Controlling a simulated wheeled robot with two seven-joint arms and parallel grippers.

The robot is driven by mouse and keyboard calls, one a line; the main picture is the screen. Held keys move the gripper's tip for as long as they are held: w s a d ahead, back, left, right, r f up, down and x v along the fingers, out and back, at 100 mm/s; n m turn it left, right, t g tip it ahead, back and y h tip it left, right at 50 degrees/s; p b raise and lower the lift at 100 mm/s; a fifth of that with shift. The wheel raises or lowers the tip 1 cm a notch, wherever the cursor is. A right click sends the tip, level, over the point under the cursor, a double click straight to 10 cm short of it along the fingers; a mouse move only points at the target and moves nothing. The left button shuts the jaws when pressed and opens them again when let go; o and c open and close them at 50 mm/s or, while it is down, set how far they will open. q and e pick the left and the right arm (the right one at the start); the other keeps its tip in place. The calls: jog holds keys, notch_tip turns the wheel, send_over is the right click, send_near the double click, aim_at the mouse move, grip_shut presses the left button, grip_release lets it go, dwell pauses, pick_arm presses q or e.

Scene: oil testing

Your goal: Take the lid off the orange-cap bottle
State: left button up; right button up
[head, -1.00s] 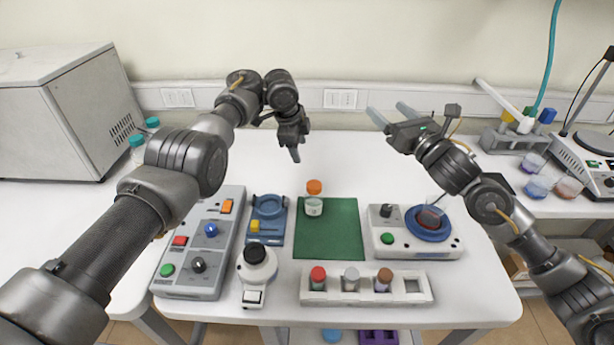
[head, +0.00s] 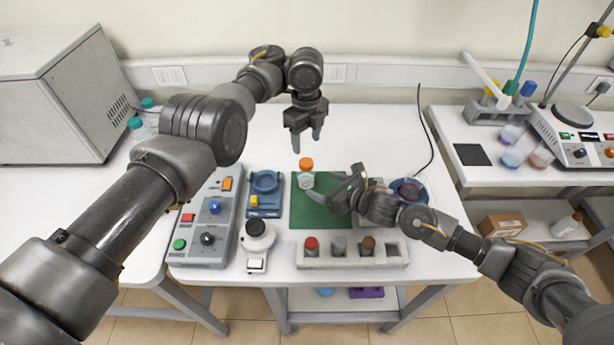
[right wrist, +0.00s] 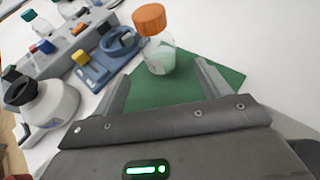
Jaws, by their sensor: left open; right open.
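The orange-cap bottle (head: 306,178) is a small clear bottle standing upright on the green mat (head: 300,214), with its orange cap (head: 306,163) on. In the right wrist view the bottle (right wrist: 159,56) and its orange cap (right wrist: 150,19) stand just beyond my open fingers. My right gripper (head: 335,187) is open and low over the mat, to the right of the bottle, with nothing between its fingers. It also shows in the right wrist view (right wrist: 165,88). My left gripper (head: 306,140) is open, empty and pointing down above and behind the bottle.
A white rack (head: 350,260) with several capped vials stands in front of the mat. A blue device (head: 265,205) and a grey button panel (head: 207,245) are at the left. A white bottle with a black cap (head: 256,236) stands near the front. The table behind the mat is clear.

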aim_at(313, 180)
jog(key=x, duration=0.7)
jog(key=shift+r, duration=0.15)
jog(key=shift+c, duration=0.4)
